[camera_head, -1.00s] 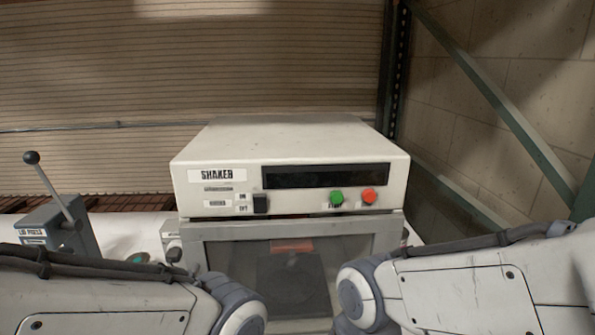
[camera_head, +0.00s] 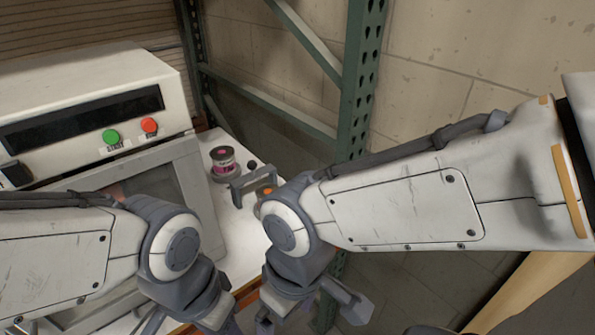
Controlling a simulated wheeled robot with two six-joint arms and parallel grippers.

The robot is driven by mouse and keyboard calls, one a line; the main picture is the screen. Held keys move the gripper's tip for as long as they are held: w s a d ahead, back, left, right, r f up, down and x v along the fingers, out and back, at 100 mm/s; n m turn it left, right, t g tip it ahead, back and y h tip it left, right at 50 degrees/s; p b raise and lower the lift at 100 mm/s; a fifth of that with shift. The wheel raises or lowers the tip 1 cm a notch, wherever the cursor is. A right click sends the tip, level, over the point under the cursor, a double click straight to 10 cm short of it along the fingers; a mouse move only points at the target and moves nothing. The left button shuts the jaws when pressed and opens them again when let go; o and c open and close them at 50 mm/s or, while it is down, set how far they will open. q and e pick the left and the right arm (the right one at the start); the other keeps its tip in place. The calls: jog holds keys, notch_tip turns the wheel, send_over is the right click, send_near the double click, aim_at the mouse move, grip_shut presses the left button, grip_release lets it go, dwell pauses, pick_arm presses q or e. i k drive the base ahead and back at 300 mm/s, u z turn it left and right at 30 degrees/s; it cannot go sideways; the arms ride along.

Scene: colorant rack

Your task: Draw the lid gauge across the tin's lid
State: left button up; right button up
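A small tin (camera_head: 223,164) with a pink label and a dark top stands upright on the white counter, right of the shaker. A grey bridge-shaped handle (camera_head: 252,184), which may be the lid gauge, is in front of it, apart from the tin. An orange spot shows beside the handle, partly behind my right wrist. My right gripper (camera_head: 310,309) is at the bottom middle, in front of the handle, with its fingers spread and nothing seen between them. My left gripper (camera_head: 192,322) is at the bottom edge, mostly cut off, so its fingertips are hidden.
The white shaker (camera_head: 85,105) with green and red buttons fills the left side. A green rack post (camera_head: 358,85) and diagonal braces stand behind the counter on the right. A small dark knob (camera_head: 252,165) is near the tin. Bare white counter (camera_head: 238,235) shows between my arms.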

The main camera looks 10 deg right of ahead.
aim_at(269, 170)
jog(key=z, duration=0.1)
jog(key=k, duration=1.3)
jog(key=z, duration=0.65)
jog(key=i, duration=1.45)
jog(key=u, duration=0.8)
jog(key=i, duration=0.65)
jog(key=u, duration=0.75)
